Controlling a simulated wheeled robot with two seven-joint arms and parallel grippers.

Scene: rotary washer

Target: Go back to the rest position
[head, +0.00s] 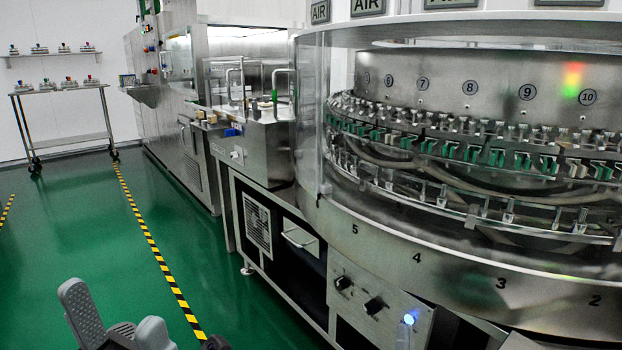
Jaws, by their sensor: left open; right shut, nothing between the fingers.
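My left gripper (117,318) shows at the bottom left, above the green floor. Its two grey fingers are apart and nothing is between them. Only a small grey tip of my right gripper (516,342) shows at the bottom edge, in front of the washer; it is shut and the rest of it is out of view. The rotary washer (440,262), a large round steel machine with numbered stations and a clear guard, fills the right side. Neither gripper visibly touches it.
A control panel (372,305) with black knobs and a lit blue button is low on the washer's front. A steel cabinet (262,150) adjoins it at left. A wheeled cart (68,140) stands far left. The green floor (70,235) with striped tape is clear.

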